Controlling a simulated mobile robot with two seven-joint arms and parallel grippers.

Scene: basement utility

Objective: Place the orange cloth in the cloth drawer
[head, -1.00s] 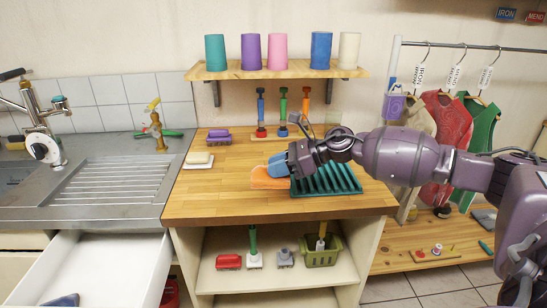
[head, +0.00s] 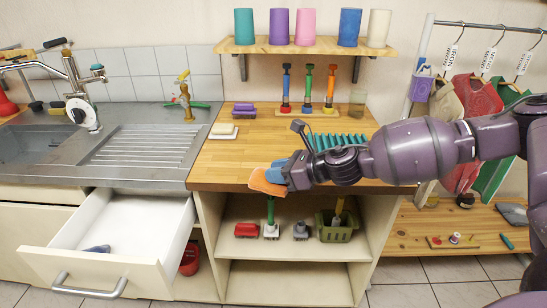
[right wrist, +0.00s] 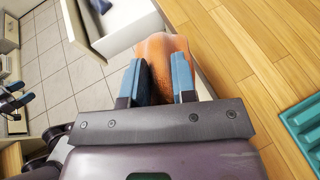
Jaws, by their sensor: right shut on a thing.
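The orange cloth (head: 264,182) is held by my right gripper (head: 279,173), just in front of the counter's front edge. In the right wrist view the cloth (right wrist: 165,48) sits between the two blue fingers of the gripper (right wrist: 164,75), which are shut on it. The white drawer (head: 130,215) stands open at the lower left, below and left of the cloth. A small dark blue cloth (head: 98,248) lies inside it. Part of what looks like my left gripper (right wrist: 14,98) shows at the left edge of the right wrist view, too small to read.
The wooden counter (head: 225,175) carries a green ribbed rack (head: 342,141), a soap block (head: 223,129) and brushes. Below it an open shelf holds brushes and a green basket (head: 325,228). The steel sink (head: 140,150) lies left. Space above the drawer is clear.

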